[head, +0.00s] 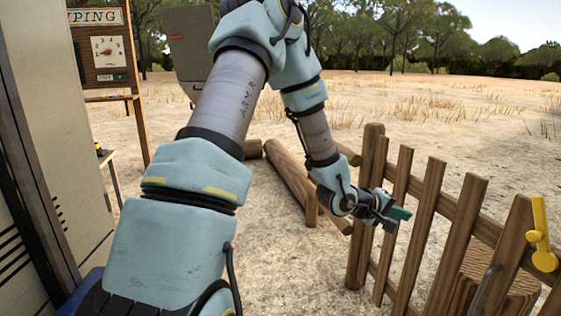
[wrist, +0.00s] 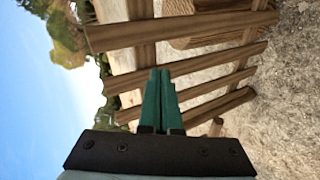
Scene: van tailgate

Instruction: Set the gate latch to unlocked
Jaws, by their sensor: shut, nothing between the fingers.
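The gate latch (head: 541,236) is a yellow lever with a round lower end, on the wooden gate at the right edge of the head view. Its lever stands upright above the round part. My gripper (head: 401,213) is at the left part of the fence, well to the left of the latch and apart from it. In the wrist view my gripper (wrist: 160,72) shows its two green fingers together, with nothing between them. The latch does not show in the wrist view.
The wooden picket fence (head: 428,208) runs from the middle to the right. Logs (head: 290,181) lie on the ground behind my arm. A signboard (head: 103,50) and a pale cabinet-like panel (head: 45,130) stand at left. Open sandy ground lies beyond.

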